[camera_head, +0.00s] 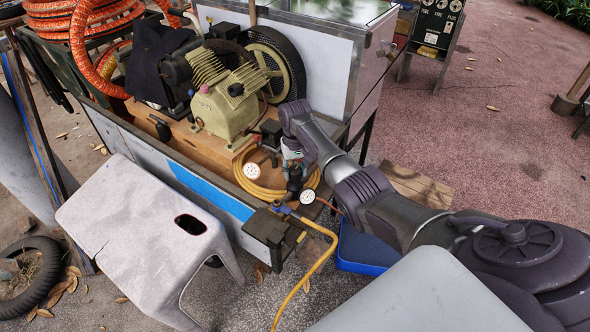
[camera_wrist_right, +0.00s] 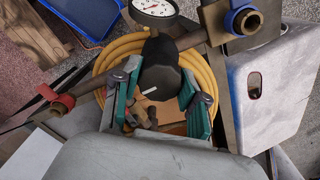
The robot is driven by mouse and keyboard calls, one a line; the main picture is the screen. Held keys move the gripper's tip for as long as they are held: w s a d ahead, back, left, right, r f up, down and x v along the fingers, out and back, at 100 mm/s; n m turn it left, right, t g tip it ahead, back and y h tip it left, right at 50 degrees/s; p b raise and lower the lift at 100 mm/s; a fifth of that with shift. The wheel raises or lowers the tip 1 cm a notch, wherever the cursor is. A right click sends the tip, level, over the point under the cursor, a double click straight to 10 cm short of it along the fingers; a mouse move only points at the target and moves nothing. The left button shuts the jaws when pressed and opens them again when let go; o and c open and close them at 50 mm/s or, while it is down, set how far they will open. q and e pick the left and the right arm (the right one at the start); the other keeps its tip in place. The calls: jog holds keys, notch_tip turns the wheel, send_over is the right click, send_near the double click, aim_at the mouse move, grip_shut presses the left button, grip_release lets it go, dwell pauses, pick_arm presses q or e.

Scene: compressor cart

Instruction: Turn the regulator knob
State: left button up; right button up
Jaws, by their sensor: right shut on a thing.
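The regulator knob (camera_wrist_right: 158,78) is black with a white line, below a round white gauge (camera_wrist_right: 155,8) in the right wrist view. My right gripper (camera_wrist_right: 158,92) has its green-sided fingers on both sides of the knob and is shut on it. In the head view my right arm reaches in from the right to the regulator at the cart's front right corner. The right gripper (camera_head: 293,165) shows there, with the knob (camera_head: 294,183) dark and small below it. Two white gauges (camera_head: 251,170) (camera_head: 307,197) flank it. My left gripper is not in view.
A coiled yellow hose (camera_head: 243,181) lies around the regulator on the cart. The compressor (camera_head: 225,105) stands behind it. A white stool (camera_head: 140,235) stands at the left front, and a blue tray (camera_head: 368,250) lies below my right arm. A yellow hose (camera_head: 318,268) hangs in front.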

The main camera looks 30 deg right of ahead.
jog(key=n+p, duration=0.1)
jog(key=n, duration=0.2)
jog(key=shift+r, duration=0.15)
jog(key=n+p, duration=0.1)
jog(key=n, duration=0.3)
jog(key=shift+n, duration=0.3)
jog(key=n, duration=0.4)
jog(key=shift+n, duration=2.8)
jog(key=o, duration=1.1)
jog(key=shift+o, duration=0.2)
